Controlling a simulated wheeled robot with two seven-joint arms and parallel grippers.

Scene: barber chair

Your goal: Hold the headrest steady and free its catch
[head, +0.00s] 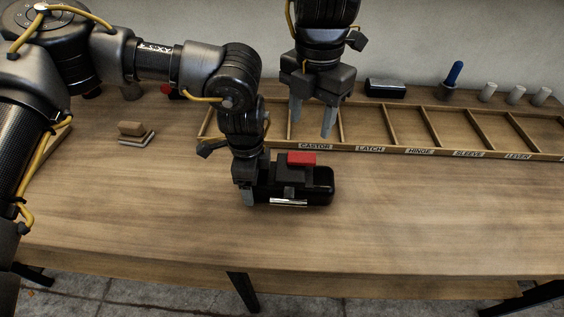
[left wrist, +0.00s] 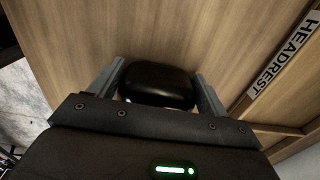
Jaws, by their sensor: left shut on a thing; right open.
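The black headrest (head: 322,187) lies on the wooden table in the middle of the head view. A red block-like part (head: 302,158) sits at its top; I cannot tell whether this is the catch. A shiny strip (head: 288,202) shows along its front. My left gripper (head: 250,194) is shut on the headrest's left end; in the left wrist view the headrest (left wrist: 160,84) sits between the two grey fingers (left wrist: 158,92). My right gripper (head: 312,118) is open and empty, pointing down over the tray, behind the headrest and apart from it.
A wooden compartment tray (head: 418,151) with labels runs along the back right; the left wrist view shows its HEADREST label (left wrist: 283,55). Behind it stand a black case-like object (head: 385,88), a blue-handled tool (head: 453,74) and white cylinders (head: 516,95). Small blocks (head: 134,132) lie left. The front right table is clear.

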